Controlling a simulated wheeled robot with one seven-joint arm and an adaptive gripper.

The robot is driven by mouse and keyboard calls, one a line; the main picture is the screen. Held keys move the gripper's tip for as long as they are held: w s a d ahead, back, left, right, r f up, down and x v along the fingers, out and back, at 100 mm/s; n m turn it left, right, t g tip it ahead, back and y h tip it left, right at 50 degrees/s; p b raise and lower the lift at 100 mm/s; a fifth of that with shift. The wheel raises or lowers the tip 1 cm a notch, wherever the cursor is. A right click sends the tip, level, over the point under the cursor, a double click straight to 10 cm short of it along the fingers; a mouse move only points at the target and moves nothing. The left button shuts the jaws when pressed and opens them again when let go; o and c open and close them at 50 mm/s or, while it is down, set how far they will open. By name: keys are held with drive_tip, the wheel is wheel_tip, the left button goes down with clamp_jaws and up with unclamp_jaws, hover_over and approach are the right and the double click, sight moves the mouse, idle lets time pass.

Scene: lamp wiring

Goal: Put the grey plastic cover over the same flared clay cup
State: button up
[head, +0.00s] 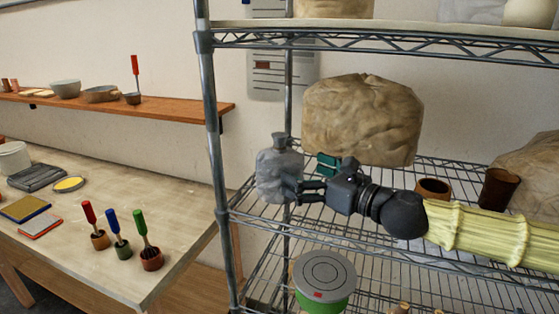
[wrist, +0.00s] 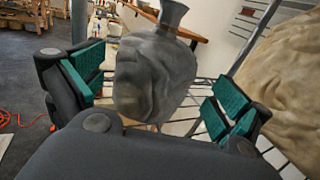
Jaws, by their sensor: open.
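The grey plastic cover (head: 277,174) is a crumpled, bag-like shape with a narrow gathered neck on top. It stands about upright at the left end of the wire shelf. My gripper (head: 303,190) reaches it from the right. In the wrist view the cover (wrist: 155,75) shows between the two teal-padded fingers, with gaps on both sides, so the jaws are open. I cannot tell whether a cup is under the cover. A dark brown cup (head: 498,189), wider at the top, and a shorter brown cup (head: 434,188) stand on the shelf at right, behind my arm.
A large beige wrapped lump (head: 362,118) is just behind my gripper; another (head: 530,172) is at far right. A shelf post (head: 213,140) rises left of the cover. A green-and-grey tub (head: 324,282) is below. Brushes in clay pots (head: 120,246) stand on the left table.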

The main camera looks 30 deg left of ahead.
sight(284, 165)
drive_tip(key=shift+w+a, duration=0.1)
drive_tip(key=shift+a, duration=0.9)
drive_tip(key=shift+d+r+p, duration=0.2)
drive_tip(key=shift+d+p, duration=0.15)
drive_tip(key=a+p, duration=0.2)
drive_tip(key=a, duration=0.2)
drive_tip(key=shift+a, duration=0.1)
drive_tip(key=shift+w+a+f+p, duration=0.1)
drive_tip(key=shift+w+a+p, duration=0.05)
drive_tip(key=shift+a+p, duration=0.2)
drive_tip(key=shift+w+a+f+p, duration=0.1)
drive_tip(key=shift+a+p, duration=0.1)
drive_tip(key=shift+a, duration=0.25)
drive_tip(key=c, duration=0.7)
